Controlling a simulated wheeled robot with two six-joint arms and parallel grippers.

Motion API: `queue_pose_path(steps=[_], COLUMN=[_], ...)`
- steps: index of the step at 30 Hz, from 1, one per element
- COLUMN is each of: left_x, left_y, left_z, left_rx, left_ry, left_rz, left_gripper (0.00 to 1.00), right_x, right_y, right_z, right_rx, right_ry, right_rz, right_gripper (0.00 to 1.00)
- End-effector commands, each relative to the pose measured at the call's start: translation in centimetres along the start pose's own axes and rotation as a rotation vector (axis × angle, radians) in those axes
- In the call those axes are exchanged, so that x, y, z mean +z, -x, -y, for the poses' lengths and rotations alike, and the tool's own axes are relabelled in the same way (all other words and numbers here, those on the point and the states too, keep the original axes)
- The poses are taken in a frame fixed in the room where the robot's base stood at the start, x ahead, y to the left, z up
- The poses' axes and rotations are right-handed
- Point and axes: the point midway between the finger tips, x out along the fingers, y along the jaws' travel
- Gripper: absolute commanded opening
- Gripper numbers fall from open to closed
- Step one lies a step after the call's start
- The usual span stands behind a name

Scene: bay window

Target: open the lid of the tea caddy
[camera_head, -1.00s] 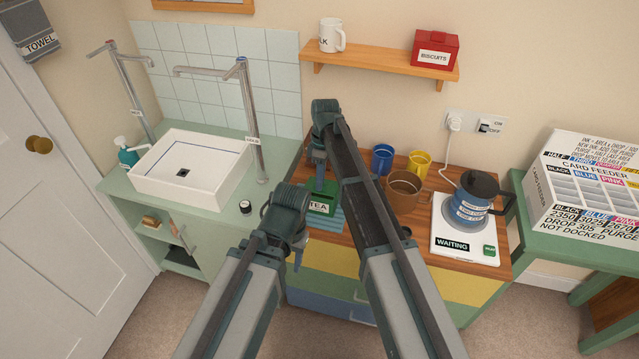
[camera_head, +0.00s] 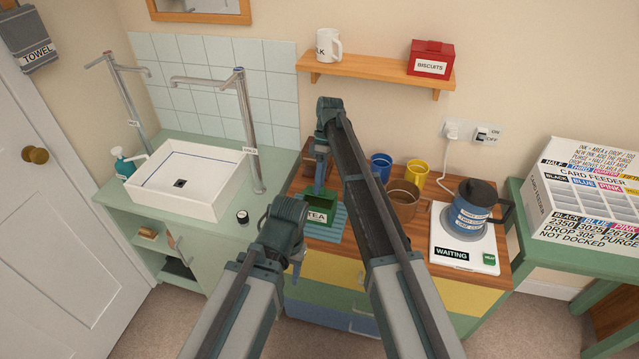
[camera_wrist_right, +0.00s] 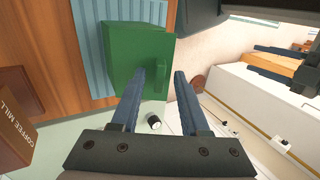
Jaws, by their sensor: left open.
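The green tea caddy (camera_head: 325,208), labelled TEA, stands on a blue ribbed mat (camera_head: 326,236) at the left of the wooden counter. In the right wrist view the caddy's green lid (camera_wrist_right: 125,55) shows no opening, and a raised green handle (camera_wrist_right: 158,68) stands near its right edge. My right gripper (camera_head: 320,185) points down over the caddy. In the wrist view my right gripper (camera_wrist_right: 160,75) has its fingers apart, with the handle showing between the tips; contact cannot be told. My left gripper (camera_head: 298,262) is open and empty in front of the caddy, partly hidden by its arm.
A brown mug (camera_head: 402,199), a blue mug (camera_head: 381,165) and a yellow mug (camera_head: 416,172) stand right of my right arm. A kettle (camera_head: 470,212) sits on a white base beyond. The sink (camera_head: 180,180) is at left. The coffee mill (camera_wrist_right: 18,110) shows in the wrist view.

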Motion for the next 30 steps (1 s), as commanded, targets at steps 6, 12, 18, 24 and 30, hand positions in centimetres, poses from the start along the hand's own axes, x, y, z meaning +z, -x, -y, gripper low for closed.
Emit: queue_pose_path(steps=[6,12,18,24,30], left_x=[0.0,0.1,0.2,0.4,0.6], left_y=[0.1,1.1,3.3,6.3,9.4], left_z=[0.0,0.1,0.3,0.6,0.9], left_rx=[0.000,0.000,0.000,0.000,0.000], left_ry=[0.000,0.000,0.000,0.000,0.000], left_rz=[0.000,0.000,0.000,0.000,0.000], left_gripper=[0.50,0.50,0.50,0.50,0.50], right_x=[0.0,0.0,0.0,-0.1,-0.1], right_y=[0.1,1.2,3.7,7.1,10.5], right_z=[0.0,0.1,0.1,0.2,0.2], right_rx=[0.001,0.001,0.003,0.004,0.006], right_ry=[0.000,-0.001,-0.001,-0.001,-0.001], right_rz=[0.000,0.000,-0.001,-0.001,-0.002], right_gripper=[0.45,0.45,0.45,0.45,0.45])
